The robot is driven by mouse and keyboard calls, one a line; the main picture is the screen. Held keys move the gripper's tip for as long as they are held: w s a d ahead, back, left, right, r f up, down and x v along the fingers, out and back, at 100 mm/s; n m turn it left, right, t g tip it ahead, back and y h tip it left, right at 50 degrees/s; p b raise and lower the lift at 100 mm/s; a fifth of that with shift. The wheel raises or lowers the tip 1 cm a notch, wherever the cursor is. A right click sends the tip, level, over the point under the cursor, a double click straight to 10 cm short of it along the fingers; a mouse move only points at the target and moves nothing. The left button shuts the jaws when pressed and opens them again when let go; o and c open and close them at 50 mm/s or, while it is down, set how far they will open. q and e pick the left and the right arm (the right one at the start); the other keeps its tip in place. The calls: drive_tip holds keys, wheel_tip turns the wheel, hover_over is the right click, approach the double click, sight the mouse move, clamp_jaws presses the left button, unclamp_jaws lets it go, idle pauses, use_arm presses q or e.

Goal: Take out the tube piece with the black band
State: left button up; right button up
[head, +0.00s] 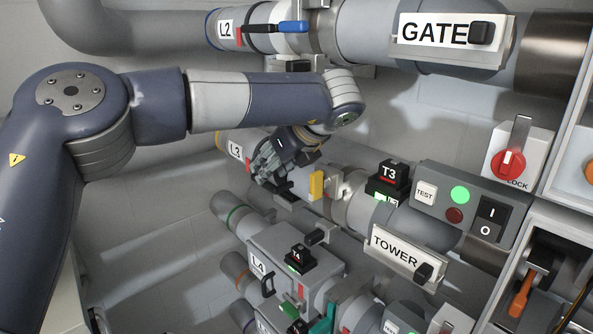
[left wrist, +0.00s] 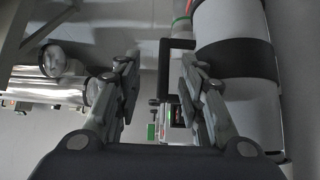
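In the left wrist view a pale grey tube piece with a wide black band (left wrist: 238,62) lies at the right, just outside my right-hand finger. A black bracket-like handle (left wrist: 163,62) on its side shows beyond and between my fingertips. My left gripper (left wrist: 160,75) is open, its fingers apart with nothing clearly gripped. In the head view my left gripper (head: 283,172) is at the L3 line (head: 235,150), in front of its middle stretch. It hides much of that piece, and the black band cannot be made out there. My right gripper is not in view.
The L2 pipe with the GATE sign (head: 435,30) runs above my arm. Right of the gripper are a yellow latch (head: 317,185), the T3 block (head: 393,175) and a control box (head: 470,205). The L4 unit (head: 285,255) sits close below. Open floor lies at lower left.

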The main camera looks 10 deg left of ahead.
sight(267, 182)
use_arm(q)
drive_tip(key=p, duration=0.1)
drive_tip(key=f+p, duration=0.1)
drive_tip(key=shift+w+a+f+p, duration=0.3)
drive_tip(key=shift+a, duration=0.05)
drive_tip(key=shift+w+a+f+p, duration=0.3)
drive_tip(key=shift+w+f+p, duration=0.15)
drive_tip(key=shift+f, duration=0.2)
drive_tip(key=shift+w+a+f+p, duration=0.25)
drive_tip(key=shift+w+f+p, duration=0.15)
drive_tip(key=shift+f, duration=0.2)
drive_tip(key=shift+a+f, duration=0.15)
drive_tip(key=shift+f, duration=0.05)
drive_tip(key=shift+c, duration=0.6)
clamp_jaws()
drive_tip(key=shift+r, duration=0.1)
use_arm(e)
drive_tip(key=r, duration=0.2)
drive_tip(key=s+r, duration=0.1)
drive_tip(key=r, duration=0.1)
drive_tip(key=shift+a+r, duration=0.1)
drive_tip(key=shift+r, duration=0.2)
